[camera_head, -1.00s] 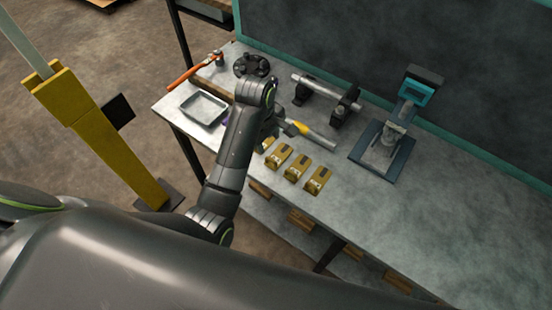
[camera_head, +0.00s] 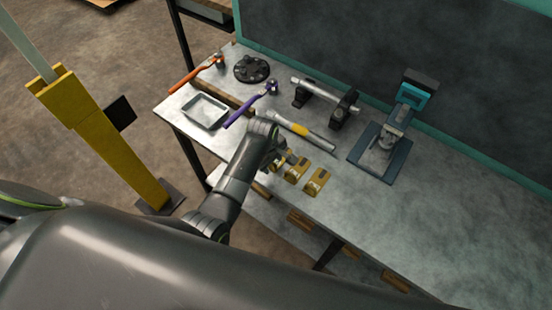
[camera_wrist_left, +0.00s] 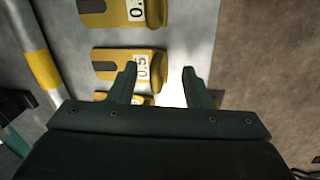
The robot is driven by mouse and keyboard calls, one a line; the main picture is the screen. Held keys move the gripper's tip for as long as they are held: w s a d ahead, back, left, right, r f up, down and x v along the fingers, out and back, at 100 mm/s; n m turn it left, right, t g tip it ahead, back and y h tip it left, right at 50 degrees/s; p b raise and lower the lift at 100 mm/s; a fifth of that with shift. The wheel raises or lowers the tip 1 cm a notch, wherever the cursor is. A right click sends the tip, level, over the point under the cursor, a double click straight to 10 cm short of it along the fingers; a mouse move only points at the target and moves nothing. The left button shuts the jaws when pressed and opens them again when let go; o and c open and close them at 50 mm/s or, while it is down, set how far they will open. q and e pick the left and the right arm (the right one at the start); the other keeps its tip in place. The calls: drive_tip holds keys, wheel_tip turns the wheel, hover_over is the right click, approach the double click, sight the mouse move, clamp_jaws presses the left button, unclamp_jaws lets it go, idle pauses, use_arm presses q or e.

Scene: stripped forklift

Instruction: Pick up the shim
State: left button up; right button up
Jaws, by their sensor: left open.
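Three yellow pieces with dark slots and white labels, which look like the shims, lie in a row near the bench's front edge. In the head view they are a left one (camera_head: 279,160), partly hidden by my gripper, a middle one (camera_head: 296,170) and a right one (camera_head: 317,182). My left gripper (camera_head: 286,156) is over the left end of the row. In the left wrist view my open, empty gripper (camera_wrist_left: 159,72) has its left fingertip over the label end of a piece marked 0.5 (camera_wrist_left: 112,62). Another piece (camera_wrist_left: 108,12) lies above it, and a third is mostly hidden behind the left finger.
A grey bar with a yellow band (camera_head: 300,130) lies behind the row. A metal tray (camera_head: 204,111), purple-handled tool (camera_head: 245,110) and orange-handled tool (camera_head: 193,74) are to the left. A blue-grey stand (camera_head: 383,150) is at right. The bench (camera_head: 430,215) is clear at front right.

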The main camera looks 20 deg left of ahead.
use_arm(q)
drive_tip(key=shift+w+f, duration=0.2)
drive_tip(key=shift+f, duration=0.9)
drive_tip(key=shift+d, duration=0.1)
drive_tip(key=c, duration=0.9)
drive_tip(key=shift+r, duration=0.1)
drive_tip(key=shift+c, duration=0.2)
